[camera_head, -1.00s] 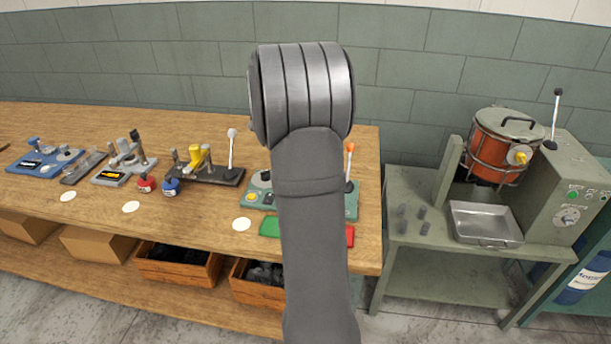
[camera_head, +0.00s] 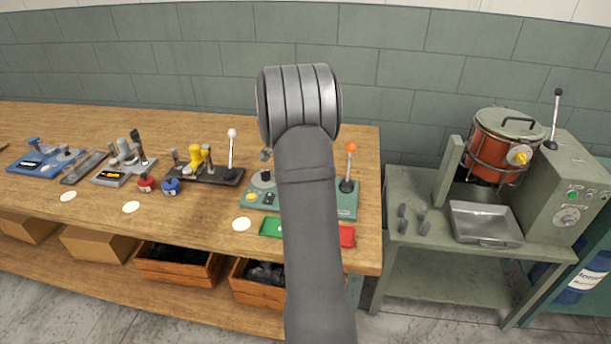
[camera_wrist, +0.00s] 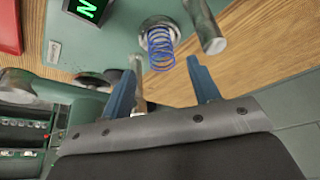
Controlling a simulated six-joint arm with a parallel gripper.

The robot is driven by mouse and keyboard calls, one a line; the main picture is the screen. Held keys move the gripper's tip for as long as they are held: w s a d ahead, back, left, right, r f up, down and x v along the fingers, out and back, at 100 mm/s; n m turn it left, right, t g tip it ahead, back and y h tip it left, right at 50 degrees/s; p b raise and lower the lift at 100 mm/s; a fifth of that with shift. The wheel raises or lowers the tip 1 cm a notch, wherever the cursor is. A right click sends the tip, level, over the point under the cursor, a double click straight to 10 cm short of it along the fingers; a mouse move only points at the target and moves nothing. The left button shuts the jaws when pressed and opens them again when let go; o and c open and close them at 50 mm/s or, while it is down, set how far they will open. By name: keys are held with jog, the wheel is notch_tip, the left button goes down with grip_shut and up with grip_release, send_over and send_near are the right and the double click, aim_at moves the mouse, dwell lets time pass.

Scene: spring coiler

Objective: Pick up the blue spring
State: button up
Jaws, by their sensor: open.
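The blue spring (camera_wrist: 159,48) shows in the wrist view as a thin wire coil. It is at a round metal piece on the green coiler (camera_wrist: 90,50), just beyond my fingertips. My gripper (camera_wrist: 159,75) is open, with its two blue fingers apart and nothing between them. The spring appears a little ahead of the gap between the fingers, not touching them as far as I can see. In the head view the green coiler (camera_head: 347,205) is partly behind my arm, and the spring and my fingers are hidden.
A grey cylinder (camera_wrist: 212,42) stands close to the spring in the wrist view. The coiler's lever with an orange knob (camera_head: 351,147) stands right of my arm. Green (camera_head: 271,227) and red (camera_head: 347,236) trays lie at the bench front. A black machine (camera_head: 206,173) is to the left.

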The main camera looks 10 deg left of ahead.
jog(key=x, duration=0.5)
jog(key=shift+a, duration=0.1)
jog(key=c, duration=1.1)
